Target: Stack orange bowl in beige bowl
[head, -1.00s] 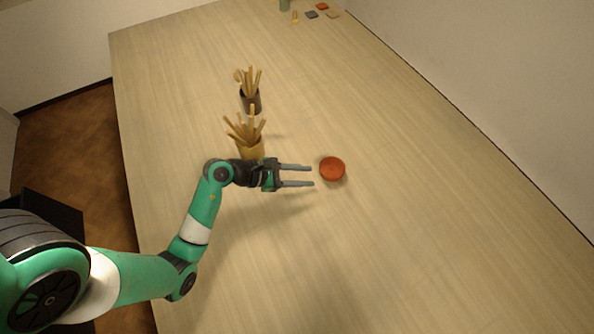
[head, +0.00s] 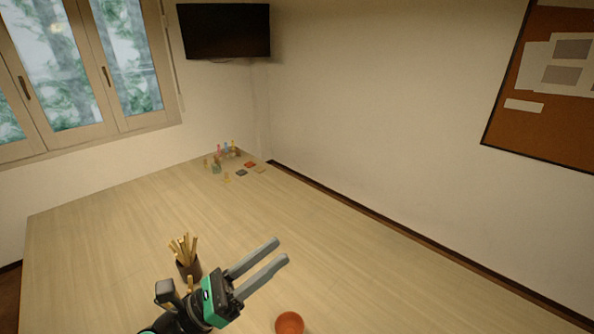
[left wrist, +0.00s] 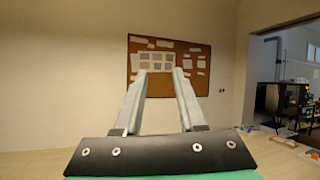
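The orange bowl (head: 289,323) shows at the bottom edge of the head view, partly cut off by the frame. It stands on the wooden table (head: 330,260). I see no beige bowl in either view. My left gripper (head: 281,250) is open, its two fingers apart with nothing between them. It points up and to the right in the head view, above and left of the orange bowl in the picture. In the left wrist view the open fingers (left wrist: 159,75) face a wall, with no bowl visible. My right gripper is not in view.
A dark cup (head: 189,270) of wooden sticks stands left of my left gripper. Small coloured bottles (head: 225,152) and flat tiles (head: 250,164) lie at the far corner. A wall runs along the table's right side. The table's middle is clear.

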